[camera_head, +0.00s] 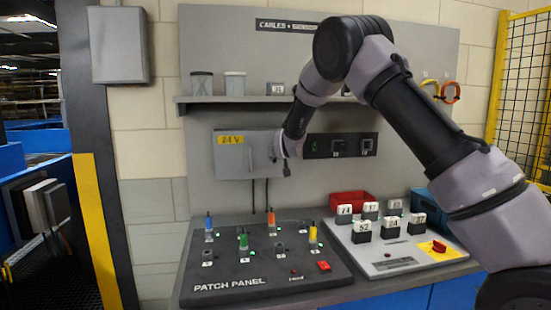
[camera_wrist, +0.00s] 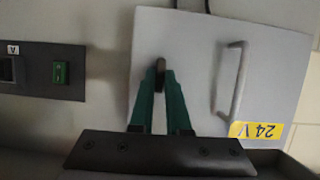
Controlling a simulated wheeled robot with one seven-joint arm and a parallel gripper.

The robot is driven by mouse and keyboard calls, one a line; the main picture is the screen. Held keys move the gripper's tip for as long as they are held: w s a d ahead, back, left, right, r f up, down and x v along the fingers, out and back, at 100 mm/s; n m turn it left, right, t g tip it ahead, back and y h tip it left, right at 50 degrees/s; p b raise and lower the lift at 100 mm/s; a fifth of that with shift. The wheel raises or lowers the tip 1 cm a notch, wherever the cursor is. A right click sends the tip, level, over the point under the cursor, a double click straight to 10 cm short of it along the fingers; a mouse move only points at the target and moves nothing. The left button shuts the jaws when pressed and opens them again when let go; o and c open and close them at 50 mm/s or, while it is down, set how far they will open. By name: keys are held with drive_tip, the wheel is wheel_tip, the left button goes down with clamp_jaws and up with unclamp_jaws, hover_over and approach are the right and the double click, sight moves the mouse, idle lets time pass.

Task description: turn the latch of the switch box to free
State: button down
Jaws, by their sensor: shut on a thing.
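The switch box (camera_head: 232,166) is a grey wall box with a yellow 24 V label, on the back panel below the shelf. Its door fills much of the wrist view (camera_wrist: 200,65), with a bar handle (camera_wrist: 233,80) on it. The latch (camera_wrist: 161,66) is a small dark upright piece near the door's edge away from the handle. My gripper (camera_wrist: 161,78) is shut on the latch, its green fingers one on each side. In the head view my gripper (camera_head: 276,155) is at the box's right side and hides the latch there.
A black switch strip (camera_head: 340,146) is right of the box; it shows a green switch (camera_wrist: 61,72) in the wrist view. Below are the patch panel (camera_head: 225,287) with coloured plugs and a white board (camera_head: 385,267) with numbered blocks. A shelf (camera_head: 225,99) runs above. Two cables (camera_wrist: 190,5) leave the box.

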drive_tip(key=c, duration=0.9)
unclamp_jaws()
drive_tip(key=v, duration=1)
drive_tip(key=shift+s+d+r, duration=0.1)
drive_tip(key=shift+s+r, duration=0.05)
drive_tip(key=shift+s, duration=0.2)
